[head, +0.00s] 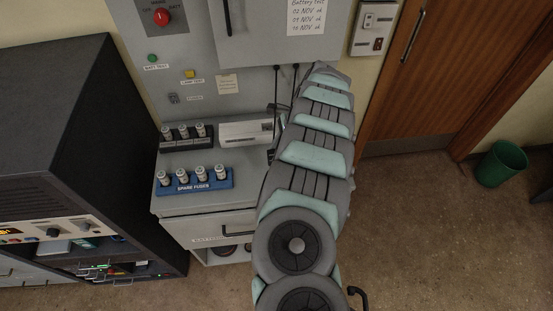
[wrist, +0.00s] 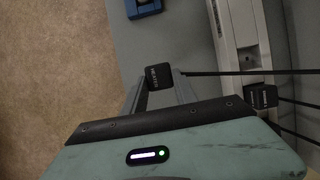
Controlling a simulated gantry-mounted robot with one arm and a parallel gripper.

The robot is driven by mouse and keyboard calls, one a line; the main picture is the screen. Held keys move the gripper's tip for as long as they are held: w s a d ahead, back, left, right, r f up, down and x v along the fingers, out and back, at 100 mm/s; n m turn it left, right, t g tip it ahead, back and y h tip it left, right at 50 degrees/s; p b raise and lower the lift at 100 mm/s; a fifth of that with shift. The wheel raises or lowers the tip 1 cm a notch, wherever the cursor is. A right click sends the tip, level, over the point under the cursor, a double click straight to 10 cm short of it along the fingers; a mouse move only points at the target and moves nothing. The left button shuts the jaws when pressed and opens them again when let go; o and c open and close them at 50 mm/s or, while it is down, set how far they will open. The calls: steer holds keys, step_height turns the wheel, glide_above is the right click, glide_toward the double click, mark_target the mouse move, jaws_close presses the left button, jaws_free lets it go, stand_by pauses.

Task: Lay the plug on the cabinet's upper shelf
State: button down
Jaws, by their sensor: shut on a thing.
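In the wrist view my gripper (wrist: 160,88) is shut on a black plug (wrist: 158,75) with small pale lettering. A black cable (wrist: 235,73) runs from the plug to the right. In the head view my arm covers most of the gripper, and I cannot make out the plug there. The grey cabinet (head: 230,95) stands behind and left of my arm, with a ledge (head: 203,157), a drawer and an open space (head: 222,257) below it. I cannot tell which surface is the upper shelf.
A blue spare-fuse holder (head: 196,188), a dark fuse rack (head: 182,142) and a white box (head: 245,132) occupy the ledge. A second black plug (wrist: 263,96) with cables is by the white box in the wrist view. A dark equipment rack (head: 70,130) stands left.

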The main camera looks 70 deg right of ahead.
steer(key=shift+f, duration=2.3)
steer(key=shift+w+f, duration=0.1)
steer(key=shift+f, duration=0.1)
steer(key=shift+f, duration=0.15)
steer(key=c, duration=1)
jaws_free()
steer(key=shift+o, duration=0.2)
steer(key=shift+r, duration=0.5)
steer(key=b+v, duration=0.1)
steer(key=v, duration=1)
steer(key=shift+s+r, duration=0.2)
